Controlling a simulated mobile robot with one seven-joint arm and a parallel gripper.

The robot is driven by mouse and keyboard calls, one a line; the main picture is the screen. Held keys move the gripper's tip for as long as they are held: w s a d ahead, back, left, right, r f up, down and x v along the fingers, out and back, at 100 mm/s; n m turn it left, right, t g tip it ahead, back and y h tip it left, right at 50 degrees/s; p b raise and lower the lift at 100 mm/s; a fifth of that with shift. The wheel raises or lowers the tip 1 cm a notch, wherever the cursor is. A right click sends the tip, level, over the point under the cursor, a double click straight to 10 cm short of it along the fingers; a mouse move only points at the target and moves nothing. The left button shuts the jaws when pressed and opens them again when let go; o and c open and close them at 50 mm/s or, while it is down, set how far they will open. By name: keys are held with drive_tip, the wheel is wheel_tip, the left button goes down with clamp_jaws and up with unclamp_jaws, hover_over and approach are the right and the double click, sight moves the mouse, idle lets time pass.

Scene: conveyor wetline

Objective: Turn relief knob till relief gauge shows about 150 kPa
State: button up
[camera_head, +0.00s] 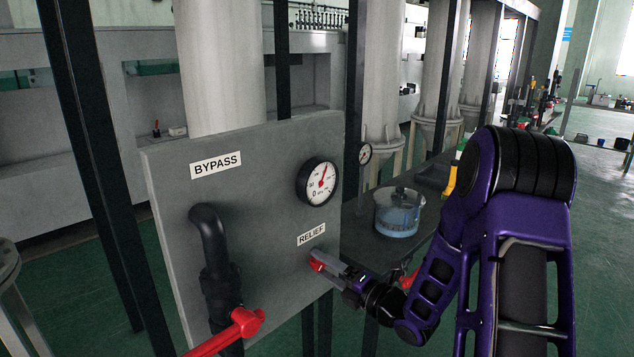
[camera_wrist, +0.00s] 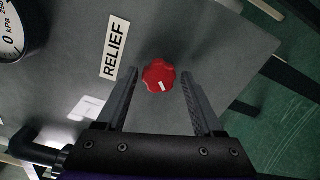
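The red relief knob (camera_wrist: 159,76) with a white mark sits on a grey panel (camera_head: 255,258) beside the RELIEF label (camera_head: 311,234). In the wrist view the knob is between and slightly beyond the open fingers of my gripper (camera_wrist: 160,88), with gaps visible on both sides. In the head view my gripper (camera_head: 327,268) is at the knob, which is partly hidden. The relief gauge (camera_head: 318,181), a white round dial with a red needle, is above the label. Its needle points up and slightly right; the exact reading is too small to tell. The gauge is cut off in the wrist view (camera_wrist: 14,30).
A BYPASS label (camera_head: 216,164), a black bent pipe (camera_head: 209,240) and a red lever handle (camera_head: 238,328) are on the panel's left. A glass pot (camera_head: 398,213) stands on a dark bench to the right. A smaller gauge (camera_head: 365,154) is behind.

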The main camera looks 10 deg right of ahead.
drive_tip(key=v, duration=0.6)
idle(0.6)
